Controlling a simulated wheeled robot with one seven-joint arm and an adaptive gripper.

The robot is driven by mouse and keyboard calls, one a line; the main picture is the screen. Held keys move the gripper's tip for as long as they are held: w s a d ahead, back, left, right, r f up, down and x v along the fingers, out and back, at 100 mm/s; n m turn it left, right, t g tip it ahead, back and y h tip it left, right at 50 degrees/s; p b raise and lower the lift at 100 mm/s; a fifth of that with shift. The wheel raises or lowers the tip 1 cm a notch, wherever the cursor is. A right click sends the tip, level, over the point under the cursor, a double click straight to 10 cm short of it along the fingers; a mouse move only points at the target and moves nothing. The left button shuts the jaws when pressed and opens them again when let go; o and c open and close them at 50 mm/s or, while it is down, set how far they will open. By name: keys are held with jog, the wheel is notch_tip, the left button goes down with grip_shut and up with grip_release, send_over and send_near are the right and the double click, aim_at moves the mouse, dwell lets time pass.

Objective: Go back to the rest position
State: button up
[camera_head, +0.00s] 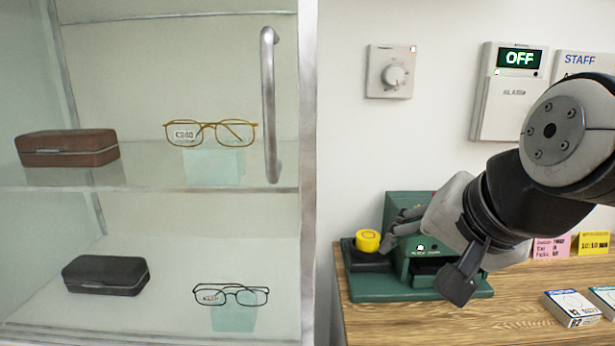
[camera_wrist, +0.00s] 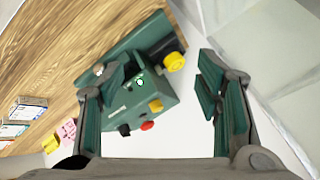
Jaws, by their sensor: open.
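My gripper (camera_head: 424,262) is open and empty in the head view, in front of the green machine (camera_head: 372,286) on the wooden table. The arm reaches in from the right edge and hides part of the machine. In the wrist view my gripper (camera_wrist: 157,92) shows its two fingers wide apart. The green machine (camera_wrist: 150,100) appears tilted between and beyond them, with a yellow button (camera_wrist: 174,61) at its upper right. I cannot tell whether a finger touches the machine.
A glass cabinet (camera_head: 308,200) with glasses and cases stands left of the wooden table (camera_head: 440,325). Small boxes (camera_head: 572,308) lie at the table's front right. A dial (camera_head: 394,76) and an alarm panel (camera_head: 512,95) reading OFF are on the wall.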

jog(key=s+d+f+n+g+h, duration=0.1)
jog(key=s+d+f+n+g, duration=0.2)
jog(key=s, duration=0.7)
jog(key=s+d+f+n+g+h, duration=0.15)
jog(key=s+f+n+g, duration=0.3)
jog(key=s, duration=0.55)
notch_tip(320, 180, up, 22)
jog(key=t+y+p, duration=0.1)
jog(key=t+p, duration=0.3)
jog(key=p, duration=1.6)
jog(key=shift+s+f+m+p, duration=0.2)
jog(key=shift+m+p, duration=0.15)
